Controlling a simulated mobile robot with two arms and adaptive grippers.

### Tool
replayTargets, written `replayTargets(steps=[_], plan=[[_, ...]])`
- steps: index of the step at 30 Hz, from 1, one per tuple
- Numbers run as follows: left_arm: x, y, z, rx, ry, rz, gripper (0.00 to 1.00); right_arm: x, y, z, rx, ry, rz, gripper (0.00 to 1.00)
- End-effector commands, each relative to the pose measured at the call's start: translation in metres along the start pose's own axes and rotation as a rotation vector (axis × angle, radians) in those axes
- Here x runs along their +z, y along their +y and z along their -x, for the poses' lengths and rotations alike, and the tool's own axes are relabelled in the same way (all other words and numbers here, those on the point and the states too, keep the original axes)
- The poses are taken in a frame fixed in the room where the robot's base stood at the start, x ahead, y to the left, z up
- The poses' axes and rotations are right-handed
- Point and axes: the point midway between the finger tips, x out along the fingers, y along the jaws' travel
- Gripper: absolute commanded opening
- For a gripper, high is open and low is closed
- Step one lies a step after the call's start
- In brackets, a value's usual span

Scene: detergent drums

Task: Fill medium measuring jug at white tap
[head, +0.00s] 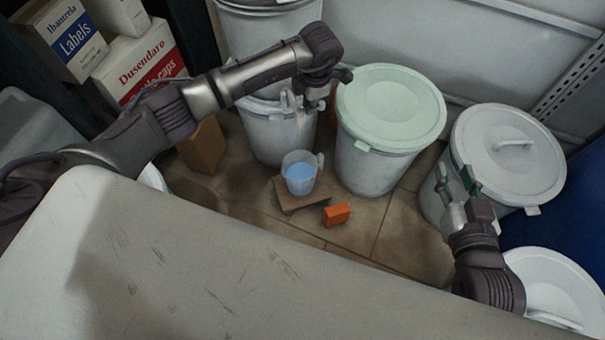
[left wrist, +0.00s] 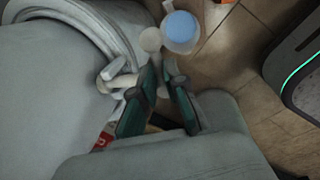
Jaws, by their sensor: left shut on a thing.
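The measuring jug (head: 299,176), clear with blue liquid inside, stands upright on a low brown block (head: 288,207), below the tap. The jug also shows at the top of the left wrist view (left wrist: 181,30). The white tap (head: 286,101) is on the front of a white drum (head: 268,138); its pale body shows beside my fingers in the left wrist view (left wrist: 118,82). My left gripper (head: 302,108) is shut on the tap; its green fingers (left wrist: 162,84) partly hide the gripped part. My right gripper (head: 458,181) is open and empty, in front of the right-hand drum.
A drum with a pale green lid (head: 390,108) stands right of the tap's drum. A grey-lidded drum (head: 508,150) is farther right. An orange box (head: 337,214) lies on the floor close to the block. Labelled cartons (head: 138,62) stand at the upper left.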

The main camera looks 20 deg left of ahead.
Motion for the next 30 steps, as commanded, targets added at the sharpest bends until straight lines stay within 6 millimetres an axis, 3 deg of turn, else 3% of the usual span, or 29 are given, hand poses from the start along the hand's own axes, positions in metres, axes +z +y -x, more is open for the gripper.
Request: replayTargets(steps=[2,3,8,30], plan=[[-0.0017,0.0005,-0.0022,0.000,0.004,0.003,0.00,0.0003,0.0001,-0.0001,0.000,0.000,0.000,0.37],[-0.0017,0.0005,-0.0022,0.001,0.004,0.003,0.15,0.0003,0.0001,-0.0001,0.000,0.000,0.000,0.37],[-0.0013,0.0006,-0.0015,0.001,0.003,0.002,0.41,0.0002,0.0001,-0.0002,0.000,0.001,-0.001,0.37],[0.0006,0.0048,-0.0009,0.002,0.000,0.000,0.41,-0.0081,-0.0009,-0.0008,-0.002,0.047,-0.002,0.37]])
